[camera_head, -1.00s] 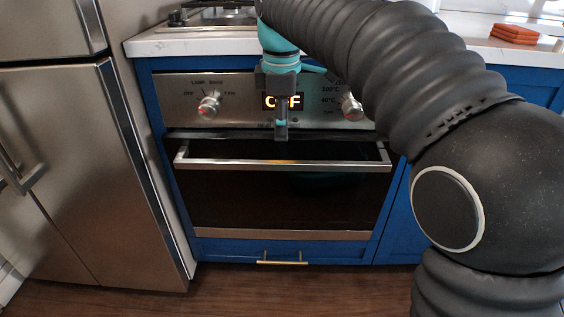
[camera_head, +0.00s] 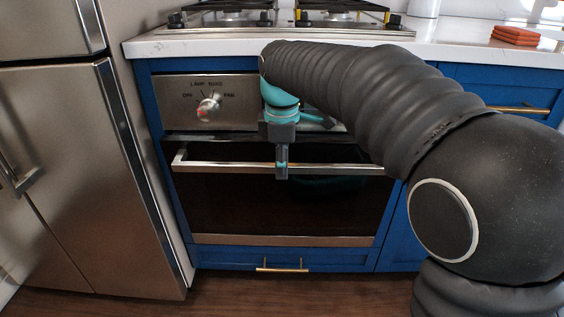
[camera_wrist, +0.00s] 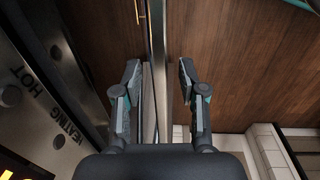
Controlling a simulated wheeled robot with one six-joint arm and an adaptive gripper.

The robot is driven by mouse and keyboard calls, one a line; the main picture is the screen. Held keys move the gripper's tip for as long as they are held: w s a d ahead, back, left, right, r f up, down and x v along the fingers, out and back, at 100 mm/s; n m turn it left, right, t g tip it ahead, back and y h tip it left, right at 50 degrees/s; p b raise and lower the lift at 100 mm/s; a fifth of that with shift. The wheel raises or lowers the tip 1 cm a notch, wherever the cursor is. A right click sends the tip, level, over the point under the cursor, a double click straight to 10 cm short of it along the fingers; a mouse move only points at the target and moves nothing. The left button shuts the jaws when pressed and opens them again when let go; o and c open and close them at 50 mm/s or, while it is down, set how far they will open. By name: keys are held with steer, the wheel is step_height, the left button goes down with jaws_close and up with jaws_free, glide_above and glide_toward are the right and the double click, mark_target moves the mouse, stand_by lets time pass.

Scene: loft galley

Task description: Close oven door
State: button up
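The oven door (camera_head: 270,210) has a dark glass front and stands slightly ajar at its top, with a dark gap under the control panel. Its silver handle bar (camera_head: 225,166) runs across the upper part. My gripper (camera_head: 281,175) is in front of the door at handle height, fingers pointing down, overlapping the bar in the head view. In the wrist view my gripper (camera_wrist: 159,75) is open, its two fingers apart on either side of a long metal strip that looks like the handle (camera_wrist: 158,40). I cannot tell whether either finger touches it. My arm hides the handle's right part.
The control panel (camera_head: 165,100) with a knob (camera_head: 208,108) is just above the door. A blue drawer (camera_head: 225,257) with a brass pull lies below. A steel fridge (camera_head: 90,170) stands close on the left. The wooden floor (camera_head: 330,290) in front shows clear.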

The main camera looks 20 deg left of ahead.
jaws_close()
steer(key=shift+w+r+p, duration=0.25)
steer(key=shift+w+p, duration=0.05)
steer(key=shift+p, duration=0.2)
steer(key=w+p, duration=0.2)
steer(key=w+a+p, duration=0.1)
steer(key=shift+w+r, duration=0.3)
steer(key=shift+r, duration=0.05)
steer(key=shift+o, duration=0.4)
jaws_free()
steer(key=shift+w+f, duration=0.1)
step_height(320, 180, up, 12)
steer(key=s, duration=0.1)
steer(key=shift+d, duration=0.2)
